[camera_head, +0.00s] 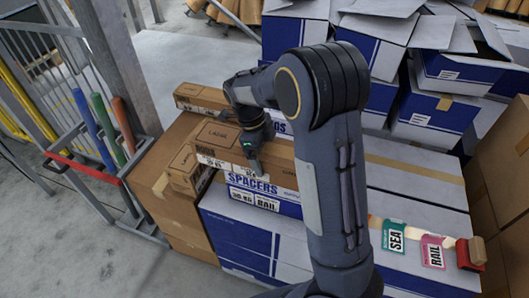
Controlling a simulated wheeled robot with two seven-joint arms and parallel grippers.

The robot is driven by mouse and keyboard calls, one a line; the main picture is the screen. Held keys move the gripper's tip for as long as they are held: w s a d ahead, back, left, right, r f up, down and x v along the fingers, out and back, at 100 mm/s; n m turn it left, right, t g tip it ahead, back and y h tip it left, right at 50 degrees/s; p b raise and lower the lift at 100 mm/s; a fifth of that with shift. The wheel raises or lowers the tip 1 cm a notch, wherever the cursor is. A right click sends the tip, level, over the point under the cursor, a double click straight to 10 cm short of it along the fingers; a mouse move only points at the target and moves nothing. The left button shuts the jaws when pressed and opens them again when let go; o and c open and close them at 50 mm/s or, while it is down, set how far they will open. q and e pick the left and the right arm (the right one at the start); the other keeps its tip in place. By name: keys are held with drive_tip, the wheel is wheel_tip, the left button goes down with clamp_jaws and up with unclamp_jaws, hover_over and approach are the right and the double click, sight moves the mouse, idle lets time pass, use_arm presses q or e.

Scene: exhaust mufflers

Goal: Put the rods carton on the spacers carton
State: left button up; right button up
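The spacers carton (262,198), white and blue with large blue "SPACERS" lettering and a "30 KG RAIL" label, lies on a large white and blue box. I cannot read "rods" on any carton, so I cannot tell for sure whether this is the rods carton. My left gripper is out of view.
Smaller brown cartons (186,168) stand left of the brown carton. Green "SEA" (394,236) and pink "RAIL" (433,252) tags and a red-based block (470,253) lie on the right. Open white and blue boxes (425,105) stand behind. A rack with coloured tubes (104,130) stands left.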

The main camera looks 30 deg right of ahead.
drive_tip(key=shift+r, duration=0.1)
drive_tip(key=o, duration=1.6)
drive_tip(key=shift+c, duration=0.2)
